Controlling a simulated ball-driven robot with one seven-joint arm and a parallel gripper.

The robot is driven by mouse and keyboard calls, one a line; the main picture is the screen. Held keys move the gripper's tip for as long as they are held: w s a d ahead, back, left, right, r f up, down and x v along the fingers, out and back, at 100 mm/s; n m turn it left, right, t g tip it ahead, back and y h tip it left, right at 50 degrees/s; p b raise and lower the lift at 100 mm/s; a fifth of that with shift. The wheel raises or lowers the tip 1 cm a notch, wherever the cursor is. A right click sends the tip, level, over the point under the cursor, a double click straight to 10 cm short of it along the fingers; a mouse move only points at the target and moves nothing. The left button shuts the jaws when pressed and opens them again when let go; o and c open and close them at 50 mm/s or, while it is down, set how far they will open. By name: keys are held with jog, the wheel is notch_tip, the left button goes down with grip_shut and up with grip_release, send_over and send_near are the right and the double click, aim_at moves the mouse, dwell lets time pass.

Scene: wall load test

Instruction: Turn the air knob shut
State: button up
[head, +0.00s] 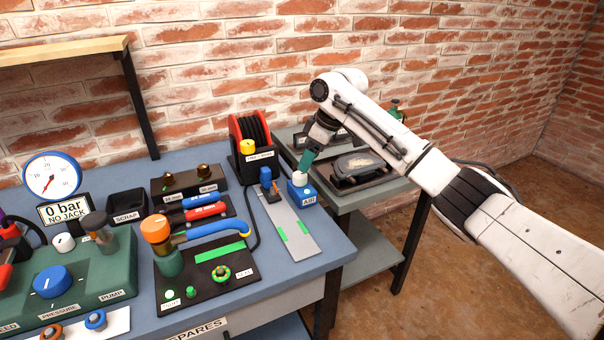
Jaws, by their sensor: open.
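The air knob (299,179) is a small white knob on top of a blue box (304,192) labelled AIR, at the right end of the blue bench. My gripper (304,171) comes down from above with teal fingers and points at the knob. Its fingertips are right at the knob or just above it; I cannot tell whether they touch. The gap between the fingers is hard to see from here. The gripper is open and holds nothing that I can see.
A black and red reel (250,140) with a yellow knob stands left of the box. A grey plate (290,228) with green marks lies in front. A lower grey side table (378,190) carries dark equipment at right. A green pump console (75,275) fills the left.

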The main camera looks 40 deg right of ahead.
aim_at(301, 174)
jog(key=x, duration=0.6)
jog(key=shift+w+a+f, duration=0.1)
jog(key=shift+f, duration=0.15)
jog(key=shift+c, duration=0.5)
jog(key=c, duration=1)
jog(key=shift+o, duration=0.2)
